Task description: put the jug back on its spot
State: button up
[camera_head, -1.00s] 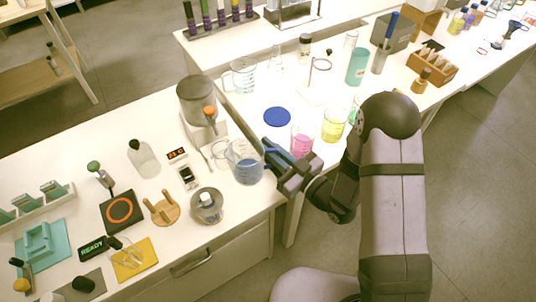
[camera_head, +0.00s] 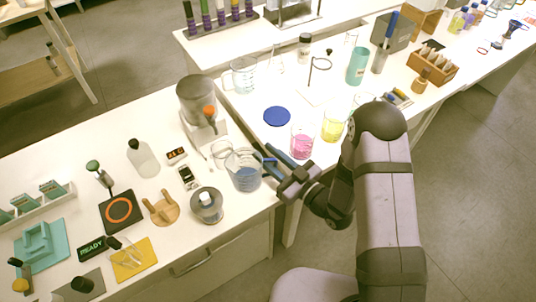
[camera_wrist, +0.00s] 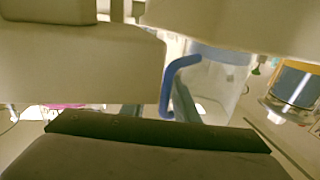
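The clear jug (camera_head: 245,172) with blue liquid and a blue handle stands upright on the near bench, close to its right edge. My gripper (camera_head: 272,163) is at the jug's right side, by the handle. Its two fingers look spread apart, one on either side of the handle. In the wrist view the blue handle (camera_wrist: 169,85) shows between the fingers, and the jug's wall (camera_wrist: 218,75) is behind it. I cannot tell whether a finger touches the handle. A flat round blue disc (camera_head: 277,116) lies empty on the bench behind.
A beaker with pink liquid (camera_head: 302,142) and one with yellow liquid (camera_head: 333,125) stand right of my gripper. A squat glass jar (camera_head: 206,205) is in front left.

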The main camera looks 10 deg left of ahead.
jog(key=shift+r, duration=0.2)
jog(key=shift+s+d+f, duration=0.15)
jog(key=shift+d, duration=0.15)
jog(key=b+v, duration=0.2)
jog(key=v, duration=0.9)
jog(key=shift+s, duration=0.2)
jog(key=shift+d, duration=0.1)
